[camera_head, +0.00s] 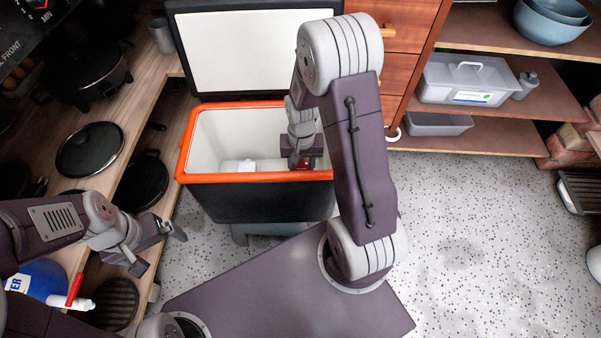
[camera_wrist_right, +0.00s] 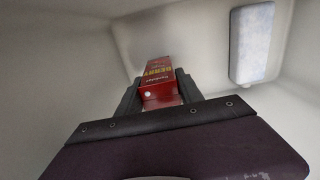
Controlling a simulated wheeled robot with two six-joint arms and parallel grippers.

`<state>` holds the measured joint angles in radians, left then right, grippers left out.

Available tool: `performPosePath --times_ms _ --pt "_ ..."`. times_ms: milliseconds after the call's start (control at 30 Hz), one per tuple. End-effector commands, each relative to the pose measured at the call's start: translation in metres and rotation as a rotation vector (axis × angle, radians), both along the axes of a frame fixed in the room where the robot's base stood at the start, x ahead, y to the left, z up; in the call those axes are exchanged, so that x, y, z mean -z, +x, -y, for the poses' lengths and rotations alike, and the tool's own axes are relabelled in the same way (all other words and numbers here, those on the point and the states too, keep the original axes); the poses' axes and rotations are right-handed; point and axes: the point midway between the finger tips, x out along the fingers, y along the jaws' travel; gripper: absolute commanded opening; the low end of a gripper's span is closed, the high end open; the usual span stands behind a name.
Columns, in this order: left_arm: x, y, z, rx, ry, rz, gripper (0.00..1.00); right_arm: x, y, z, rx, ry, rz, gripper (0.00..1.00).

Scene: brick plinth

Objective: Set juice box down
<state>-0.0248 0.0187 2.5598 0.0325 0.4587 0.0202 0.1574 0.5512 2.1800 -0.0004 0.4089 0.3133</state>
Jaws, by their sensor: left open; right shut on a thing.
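The red juice box (camera_wrist_right: 158,82), with yellow lettering, is between the two dark fingers of my right gripper (camera_head: 303,162) in the right wrist view. My right gripper is shut on it. In the head view only a small red part of the box shows under the gripper. The gripper and box are inside the open cooler (camera_head: 255,178), which has an orange rim and pale inner walls. Whether the box touches the cooler's floor I cannot tell. My left gripper (camera_head: 160,250) is open and empty, left of the cooler.
A whitish block (camera_wrist_right: 251,43) lies in the cooler; it also shows in the head view (camera_head: 240,166). The cooler's lid (camera_head: 255,48) stands open behind. A wooden counter with pans (camera_head: 90,149) is at left. Shelves with a grey bin (camera_head: 465,80) are at right.

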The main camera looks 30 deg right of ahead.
Motion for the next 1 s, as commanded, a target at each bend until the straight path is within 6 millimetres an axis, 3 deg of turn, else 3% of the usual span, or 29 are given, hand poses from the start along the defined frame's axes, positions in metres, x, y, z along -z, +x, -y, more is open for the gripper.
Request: performPosePath --times_ms 33,67,433,467,500,533,867,1000 --pt "0.017 0.000 0.000 0.000 0.000 0.000 0.95 0.019 0.000 0.000 0.000 0.000 -0.001 0.00" --pt "0.019 0.000 0.000 0.000 0.000 -0.001 0.95 0.022 0.000 0.000 0.000 0.000 -0.001 0.00" --pt "0.016 0.000 0.000 0.000 0.000 0.000 0.95 0.022 0.000 0.000 0.000 0.000 -0.001 0.00" --pt "0.015 0.000 0.000 0.000 0.000 0.000 0.95 0.021 0.000 0.000 0.000 0.000 -0.001 0.52" --pt "0.015 0.000 0.000 0.000 0.000 0.000 0.95 0.021 0.000 0.000 0.000 0.000 -0.001 0.63" --pt "0.015 0.000 0.000 0.000 0.000 0.000 0.95 0.021 0.000 0.000 0.000 0.000 -0.001 0.65" --pt "0.013 0.000 0.000 0.000 0.000 -0.001 0.95 0.016 0.000 0.000 0.000 0.000 0.001 0.65" --pt "-0.013 0.000 0.000 0.000 0.000 -0.001 0.95 -0.018 0.000 0.000 0.000 0.000 0.002 0.65"
